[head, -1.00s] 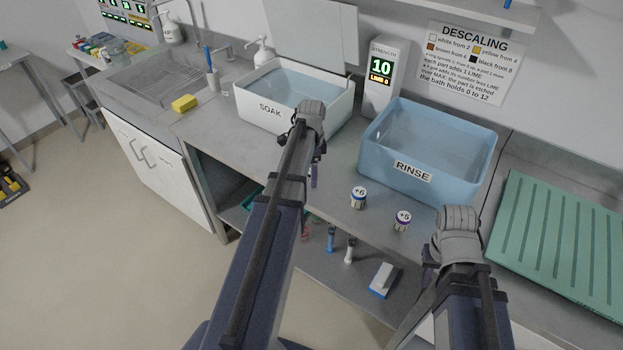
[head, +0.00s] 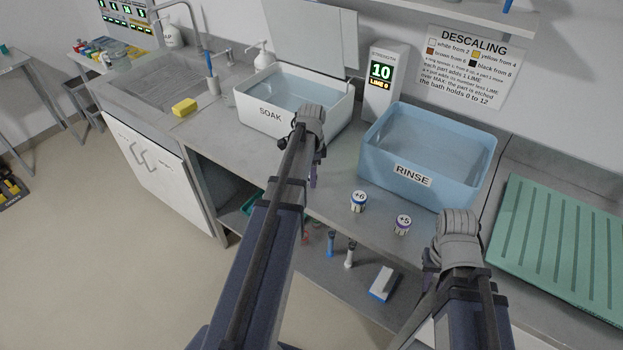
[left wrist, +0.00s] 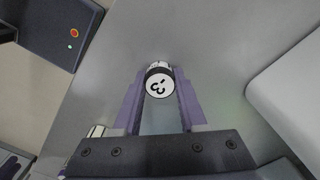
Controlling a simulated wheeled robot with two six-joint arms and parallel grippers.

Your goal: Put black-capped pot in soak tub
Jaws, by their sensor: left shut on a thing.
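My left gripper (left wrist: 160,105) is shut on the black-capped pot (left wrist: 160,82). Its round white top with a dark mark and its black rim show between the purple fingertips in the left wrist view. In the head view my left gripper (head: 313,175) is mostly hidden behind its own wrist, and the pot is hidden. It is in front of the soak tub (head: 270,121), a white open tub with water and the label SOAK. My right gripper (head: 457,250) is at the lower right; its fingers are hidden behind the wrist.
The blue rinse tub (head: 372,180) stands to the right. Pots marked +6 (head: 359,201) and +5 (head: 402,225) stand on the counter in front of it. The strength display (head: 384,85) reads 10. A yellow sponge (head: 184,107) lies left; a green drainer (head: 560,245) lies right.

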